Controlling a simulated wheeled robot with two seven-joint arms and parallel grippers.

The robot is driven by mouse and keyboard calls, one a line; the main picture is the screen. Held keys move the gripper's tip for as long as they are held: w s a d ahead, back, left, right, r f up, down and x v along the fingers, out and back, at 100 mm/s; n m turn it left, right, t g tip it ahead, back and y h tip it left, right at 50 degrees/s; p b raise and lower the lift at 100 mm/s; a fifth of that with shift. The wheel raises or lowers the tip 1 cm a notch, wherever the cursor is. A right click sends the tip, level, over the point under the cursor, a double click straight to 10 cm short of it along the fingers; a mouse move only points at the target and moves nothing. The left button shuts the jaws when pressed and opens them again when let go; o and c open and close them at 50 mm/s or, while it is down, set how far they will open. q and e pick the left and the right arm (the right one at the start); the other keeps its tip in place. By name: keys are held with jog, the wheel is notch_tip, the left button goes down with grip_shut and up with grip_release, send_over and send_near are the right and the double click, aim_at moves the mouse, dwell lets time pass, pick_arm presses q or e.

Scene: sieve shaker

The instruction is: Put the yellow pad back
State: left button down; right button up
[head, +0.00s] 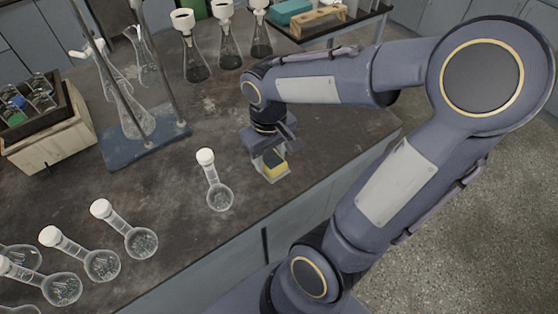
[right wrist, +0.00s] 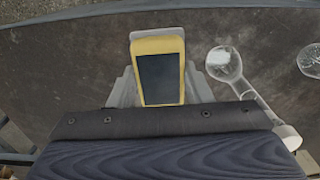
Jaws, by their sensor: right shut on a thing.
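The yellow pad (right wrist: 159,70), a yellow-framed block with a dark face, is between the fingers of my right gripper (right wrist: 160,88) in the right wrist view. In the head view a yellow part of the pad (head: 274,162) shows below my right gripper (head: 270,160), near the bench's front edge. The gripper is shut on it. A pale grey piece (right wrist: 158,33) shows along the pad's far edge; it looks like a holder or stand, and I cannot tell whether the pad rests in it. My left gripper is not in view.
On the dark bench (head: 200,130), a round flask with a white cap (head: 218,195) lies just left of the gripper. Several similar flasks lie at front left. A blue-based stand (head: 140,145) and conical flasks (head: 195,60) stand farther back. The bench right of the gripper is clear.

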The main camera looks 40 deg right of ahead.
jog(key=shift+s+d+f, duration=0.1)
jog(key=shift+s+f, duration=0.05)
jog(key=shift+s, duration=0.2)
jog(key=w+d+f, duration=0.2)
jog(key=w+f, duration=0.1)
jog(key=w+d+f+p, duration=0.1)
jog(key=w+d+f, duration=0.1)
jog(key=w+f, duration=0.1)
jog(key=w+d+f, duration=0.3)
jog(key=w, duration=0.2)
jog(key=shift+w+f+p, duration=0.15)
jog(key=shift+p, duration=0.2)
jog(key=shift+w+f, duration=0.1)
jog(key=shift+f, duration=0.15)
notch_tip(320, 180, down, 3)
jog(key=shift+w+f, duration=0.1)
jog(key=shift+f, duration=0.15)
jog(key=o, duration=1)
